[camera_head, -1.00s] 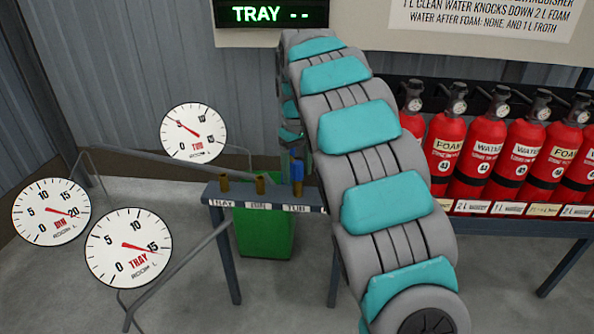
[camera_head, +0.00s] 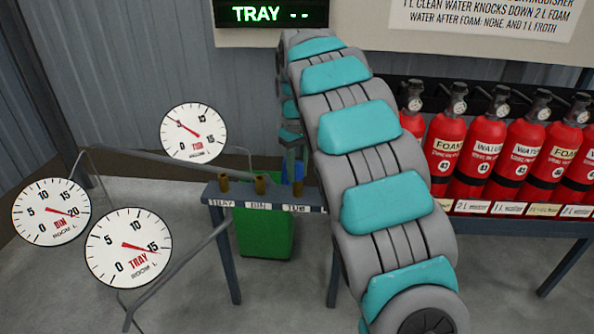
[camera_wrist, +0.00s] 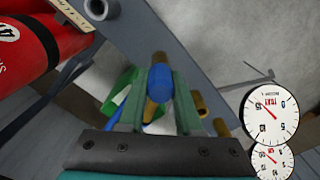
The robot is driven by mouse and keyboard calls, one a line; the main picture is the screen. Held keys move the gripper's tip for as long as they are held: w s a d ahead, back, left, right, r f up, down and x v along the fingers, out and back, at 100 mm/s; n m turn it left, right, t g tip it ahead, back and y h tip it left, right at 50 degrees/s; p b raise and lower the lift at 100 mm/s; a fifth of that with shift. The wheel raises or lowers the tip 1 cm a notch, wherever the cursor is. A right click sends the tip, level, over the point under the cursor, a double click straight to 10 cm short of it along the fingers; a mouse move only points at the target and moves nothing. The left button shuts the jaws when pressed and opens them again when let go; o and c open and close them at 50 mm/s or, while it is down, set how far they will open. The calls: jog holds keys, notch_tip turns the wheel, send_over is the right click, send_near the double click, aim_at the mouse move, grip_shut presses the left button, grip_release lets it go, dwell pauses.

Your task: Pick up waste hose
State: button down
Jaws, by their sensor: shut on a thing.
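In the wrist view, my gripper (camera_wrist: 160,95) is shut on a short blue piece (camera_wrist: 160,77), which I take to be the waste hose end. A brass-coloured stub (camera_wrist: 154,108) shows just below it; I cannot tell whether they touch. In the head view, my gripper (camera_head: 291,160) points down above the TUB end of a narrow grey bench (camera_head: 240,198), and my arm covers part of it.
Brass stubs stand over the TRAY (camera_head: 223,182) and BIN (camera_head: 260,184) labels. Room gauges, including the TRAY gauge (camera_head: 129,248), are at left. Red extinguishers (camera_head: 483,150) line a rack at right.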

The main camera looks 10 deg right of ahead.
aim_at(298, 163)
jog(key=shift+r, duration=0.1)
jog(key=shift+r, duration=1.6)
jog(key=shift+s+r, duration=0.1)
jog(key=shift+s, duration=0.05)
jog(key=s+d+r, duration=0.1)
jog(key=s+d, duration=0.1)
jog(key=s, duration=0.5)
jog(key=s+d+r+b, duration=0.1)
jog(key=s+d, duration=0.2)
jog(key=s, duration=0.5)
jog(key=shift+b, duration=0.3)
